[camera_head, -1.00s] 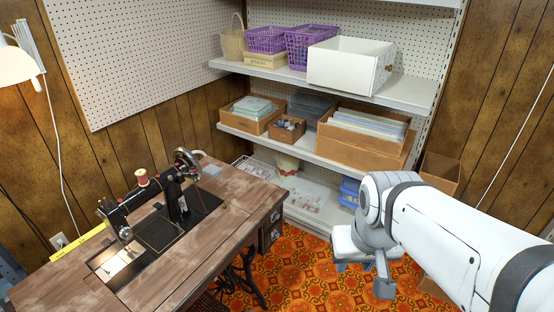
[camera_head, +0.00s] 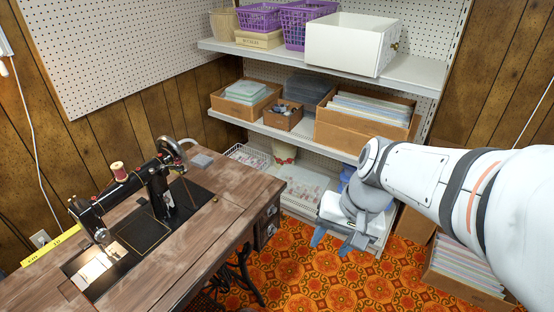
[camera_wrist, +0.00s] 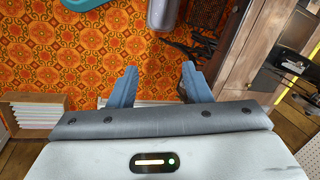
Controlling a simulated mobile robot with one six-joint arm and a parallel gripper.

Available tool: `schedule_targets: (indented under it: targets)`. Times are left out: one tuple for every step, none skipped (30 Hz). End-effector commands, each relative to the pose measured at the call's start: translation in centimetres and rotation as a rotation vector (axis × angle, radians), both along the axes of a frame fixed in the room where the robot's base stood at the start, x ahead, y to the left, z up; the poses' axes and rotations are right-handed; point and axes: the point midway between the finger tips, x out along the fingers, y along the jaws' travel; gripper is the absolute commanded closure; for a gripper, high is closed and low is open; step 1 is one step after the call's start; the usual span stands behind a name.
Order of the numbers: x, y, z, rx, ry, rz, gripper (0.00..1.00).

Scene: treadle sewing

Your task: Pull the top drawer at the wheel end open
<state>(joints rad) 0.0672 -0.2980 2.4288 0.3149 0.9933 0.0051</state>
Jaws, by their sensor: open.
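The wooden sewing table (camera_head: 150,235) stands at the left in the head view with the black sewing machine (camera_head: 155,190) on it. The machine's handwheel (camera_head: 170,148) is at the far end. Below that end of the tabletop, the top drawer (camera_head: 269,211) shows a dark front and looks closed. A lower drawer (camera_head: 268,232) is under it. My gripper (camera_head: 332,243) is open and empty, right of the drawers and apart from them, pointing down. In the wrist view my gripper (camera_wrist: 159,84) has its fingers spread over the carpet, with the table (camera_wrist: 258,45) at the right.
Shelves (camera_head: 400,72) with boxes and purple baskets (camera_head: 305,22) stand behind my arm. A box of papers (camera_head: 465,268) is on the floor at the right. Patterned orange carpet (camera_head: 300,275) lies open between table and box. The dark treadle frame (camera_head: 240,275) is under the table.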

Motion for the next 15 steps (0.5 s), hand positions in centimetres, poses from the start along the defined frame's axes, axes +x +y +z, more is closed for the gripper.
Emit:
schedule_targets:
  targets:
    - [1.0,1.1,-4.2,0.084,0.065,-0.068,0.56]
    - [1.6,1.9,-5.4,0.14,0.102,-0.112,0.56]
    - [2.6,2.9,-6.9,0.214,0.152,-0.171,0.56]
    - [3.4,3.6,-8.0,0.269,0.185,-0.214,0.56]
    - [4.2,4.3,-9.0,0.326,0.22,-0.259,0.56]
    - [5.4,5.2,-10.4,0.401,0.266,-0.319,0.56]
    - [6.4,5.7,-11.4,0.456,0.298,-0.363,0.56]
    - [7.4,6.2,-12.4,0.513,0.331,-0.408,0.56]
    - [8.9,6.8,-13.7,0.588,0.37,-0.468,0.56]
    - [10.0,7.2,-14.7,0.645,0.4,-0.512,0.56]
    - [11.3,7.4,-15.7,0.702,0.428,-0.557,0.56]
    - [13.0,7.6,-17.1,0.777,0.464,-0.618,0.56]
    - [14.3,7.7,-18.1,0.836,0.489,-0.662,0.56]
    - [15.6,7.7,-19.2,0.893,0.513,-0.707,0.56]
    - [17.4,7.5,-20.6,0.969,0.543,-0.765,0.56]
